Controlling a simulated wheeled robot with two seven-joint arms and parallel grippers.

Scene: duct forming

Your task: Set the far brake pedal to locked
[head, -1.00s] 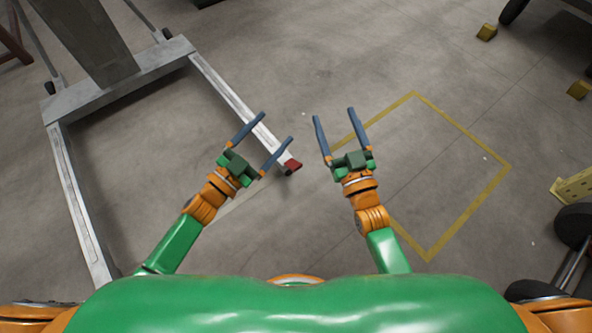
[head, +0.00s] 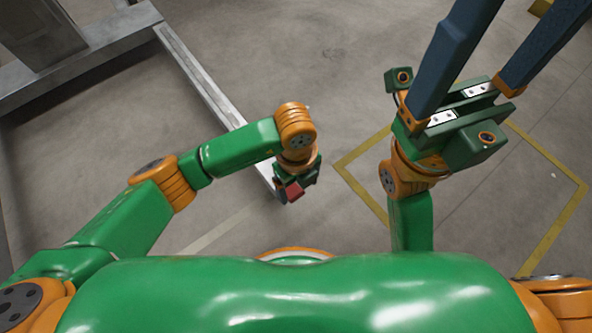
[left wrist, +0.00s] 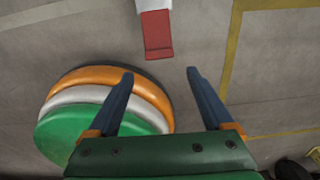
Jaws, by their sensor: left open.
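One red brake pedal (head: 291,191) shows at the end of a long grey metal leg (head: 205,84). I cannot tell whether it is the far one or whether it is locked. My left gripper (head: 301,182) points down over the pedal, its fingers hidden in the head view. In the left wrist view its open, empty fingers (left wrist: 160,72) point toward the red pedal (left wrist: 158,32), which lies just past the tips, roughly in line with the gap. My right gripper (head: 508,22) is raised close to the head camera, fingers apart and empty, tips cut off by the frame.
The leg belongs to a grey metal frame (head: 85,58) at the upper left. A yellow floor marking (head: 365,150) lies right of the pedal. A yellow object (head: 541,7) is at the top right edge. The floor around the pedal is clear.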

